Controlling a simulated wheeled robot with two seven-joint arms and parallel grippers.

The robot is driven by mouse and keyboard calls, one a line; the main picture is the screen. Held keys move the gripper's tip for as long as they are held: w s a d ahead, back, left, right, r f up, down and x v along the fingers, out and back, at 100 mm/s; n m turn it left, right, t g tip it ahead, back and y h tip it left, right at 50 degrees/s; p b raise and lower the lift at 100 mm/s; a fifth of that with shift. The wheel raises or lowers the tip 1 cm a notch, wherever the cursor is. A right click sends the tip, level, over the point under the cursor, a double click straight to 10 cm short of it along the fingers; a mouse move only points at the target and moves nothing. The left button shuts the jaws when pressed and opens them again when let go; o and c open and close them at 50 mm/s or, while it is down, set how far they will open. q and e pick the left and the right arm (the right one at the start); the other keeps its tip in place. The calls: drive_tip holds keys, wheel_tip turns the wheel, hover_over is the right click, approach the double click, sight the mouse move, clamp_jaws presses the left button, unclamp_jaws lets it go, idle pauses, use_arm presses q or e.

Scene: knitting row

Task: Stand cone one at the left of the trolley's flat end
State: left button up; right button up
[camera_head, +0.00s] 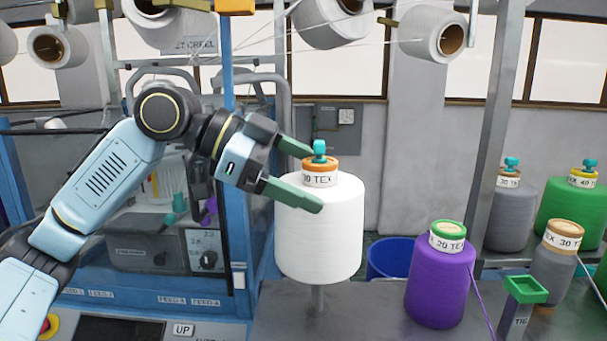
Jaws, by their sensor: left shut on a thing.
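A large white yarn cone (319,240) hangs upright near the middle of the view, with an orange top, a "30 TEX" label and a teal knob. My left gripper (312,180) comes in from the left and is shut on the white cone at its labelled neck. A short grey post (317,298) shows directly under the cone; I cannot tell whether the cone rests on it. A grey flat surface (375,318), likely the trolley's, lies below and to the right. No cone shows a number one. My right gripper is not in view.
A purple cone (440,285) stands on the grey surface, right of the white one. A green-topped stand (525,289), a grey-brown cone (553,272) and green cones (570,218) are further right. A blue bin (389,257) is behind. The blue-framed machine (150,304) is at left.

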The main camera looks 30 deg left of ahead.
use_arm(q)
wheel_tip(320, 180, up, 14)
drive_tip(key=p, duration=0.9)
drive_tip(key=shift+p, duration=0.3)
